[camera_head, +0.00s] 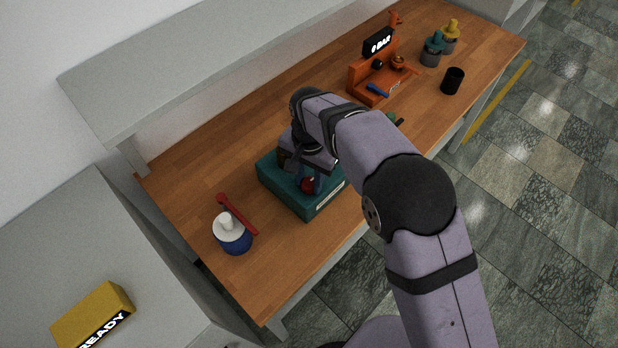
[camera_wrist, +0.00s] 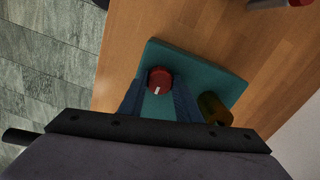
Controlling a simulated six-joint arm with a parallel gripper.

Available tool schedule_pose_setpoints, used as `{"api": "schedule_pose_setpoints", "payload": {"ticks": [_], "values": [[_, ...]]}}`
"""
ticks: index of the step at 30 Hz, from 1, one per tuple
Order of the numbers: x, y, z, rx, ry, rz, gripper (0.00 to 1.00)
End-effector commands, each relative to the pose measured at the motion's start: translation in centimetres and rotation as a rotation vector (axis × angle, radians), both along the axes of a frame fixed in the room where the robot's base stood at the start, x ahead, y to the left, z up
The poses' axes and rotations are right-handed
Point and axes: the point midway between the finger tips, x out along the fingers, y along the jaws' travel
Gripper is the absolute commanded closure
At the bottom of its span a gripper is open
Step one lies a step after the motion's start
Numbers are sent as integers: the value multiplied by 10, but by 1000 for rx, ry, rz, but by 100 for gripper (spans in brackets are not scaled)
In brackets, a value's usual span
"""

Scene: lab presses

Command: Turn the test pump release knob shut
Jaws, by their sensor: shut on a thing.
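A red round knob (camera_wrist: 160,76) with a white pointer line sits on a teal box (camera_wrist: 153,52). In the wrist view the line points toward the picture's bottom. My gripper (camera_wrist: 159,92) is shut on the knob, with one dark blue finger on each side. In the head view my gripper (camera_head: 312,178) comes down over the teal box (camera_head: 291,198), and the red knob (camera_head: 308,186) shows between the fingers. A white label is on the box's front, too small to read. My arm hides the box's back right part.
An orange device (camera_head: 365,86) with a display reading BAR stands further along the bench. A black cup (camera_head: 452,81) and capped containers (camera_head: 432,50) are beyond. A blue and white pot (camera_head: 233,238) and red bar (camera_head: 237,214) are at the near left. A grey shelf (camera_head: 210,62) overhangs behind.

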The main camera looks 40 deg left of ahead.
Motion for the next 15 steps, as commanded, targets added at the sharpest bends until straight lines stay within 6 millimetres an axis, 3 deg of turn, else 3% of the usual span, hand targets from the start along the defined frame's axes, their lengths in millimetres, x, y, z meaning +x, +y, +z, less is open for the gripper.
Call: {"api": "schedule_pose_setpoints", "payload": {"ticks": [8, 15], "values": [[1, 0, 0, 0, -1, 91, 92], [1, 1, 1, 1, -2, 269, 92]]}}
